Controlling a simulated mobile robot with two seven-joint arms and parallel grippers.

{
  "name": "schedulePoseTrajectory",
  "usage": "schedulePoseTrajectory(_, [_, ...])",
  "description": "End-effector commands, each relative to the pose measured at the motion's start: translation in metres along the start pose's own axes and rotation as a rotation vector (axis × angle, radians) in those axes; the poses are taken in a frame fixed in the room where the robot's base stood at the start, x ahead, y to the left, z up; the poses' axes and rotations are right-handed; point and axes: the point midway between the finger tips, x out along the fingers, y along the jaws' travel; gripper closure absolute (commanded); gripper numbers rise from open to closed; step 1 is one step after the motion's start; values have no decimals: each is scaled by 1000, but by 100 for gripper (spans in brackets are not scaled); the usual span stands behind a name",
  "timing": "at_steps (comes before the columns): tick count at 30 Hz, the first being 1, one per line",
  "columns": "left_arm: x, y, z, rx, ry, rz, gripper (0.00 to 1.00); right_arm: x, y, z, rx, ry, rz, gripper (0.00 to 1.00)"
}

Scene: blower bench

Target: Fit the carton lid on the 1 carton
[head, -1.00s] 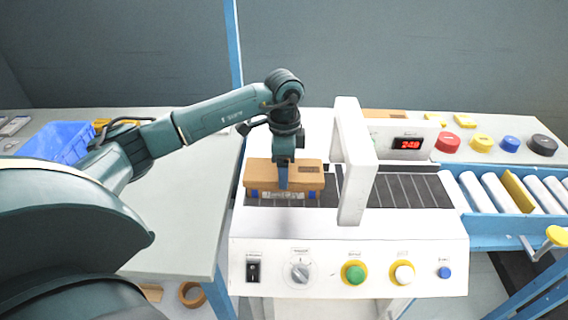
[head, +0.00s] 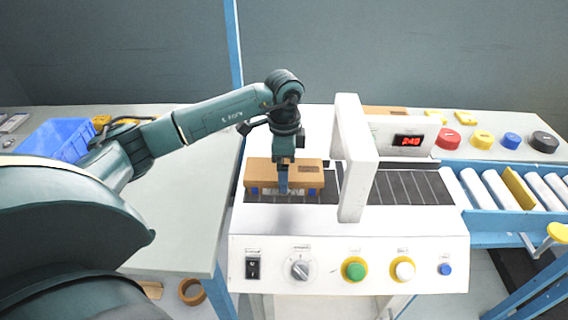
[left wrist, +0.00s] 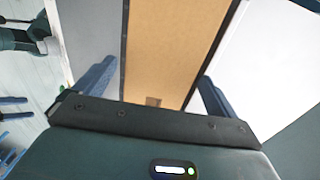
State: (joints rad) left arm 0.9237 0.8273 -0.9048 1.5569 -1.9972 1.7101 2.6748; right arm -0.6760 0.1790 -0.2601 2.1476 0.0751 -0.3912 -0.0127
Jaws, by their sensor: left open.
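The brown carton lid (head: 306,171) lies over the 1 carton (head: 270,191) on the dark belt, left of the white arch. Only a low strip of the carton, with a pale label and blue patches, shows under the lid's front edge. I cannot tell whether the lid is fully seated. My left gripper (head: 284,188) points down at the lid, one finger in front of its near side. In the left wrist view the lid (left wrist: 168,45) fills the space between the spread fingers of my left gripper (left wrist: 152,88). My right gripper is out of view.
The white arch (head: 352,160) stands close to the right of the lid. A panel with a knob (head: 300,268) and buttons lies in front. Rollers (head: 490,188) continue at the right. A blue bin (head: 62,140) sits on the left table, whose middle is bare.

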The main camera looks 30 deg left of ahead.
Motion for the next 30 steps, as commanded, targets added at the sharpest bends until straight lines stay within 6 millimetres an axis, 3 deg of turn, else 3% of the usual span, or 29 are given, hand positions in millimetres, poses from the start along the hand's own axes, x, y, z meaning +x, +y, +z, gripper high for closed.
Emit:
schedulePoseTrajectory(7, [-27, -1, -1, 0, 3, -5, 4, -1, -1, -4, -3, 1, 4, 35])
schedulePoseTrajectory(19, [-111, 0, 0, 0, 3, -3, 4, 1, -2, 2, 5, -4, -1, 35])
schedulePoseTrajectory(24, [-127, 0, 0, 0, 1, -1, 4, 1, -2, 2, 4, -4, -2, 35])
schedulePoseTrajectory(30, [-131, 0, 0, 0, 0, 1, 4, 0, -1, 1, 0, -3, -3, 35])
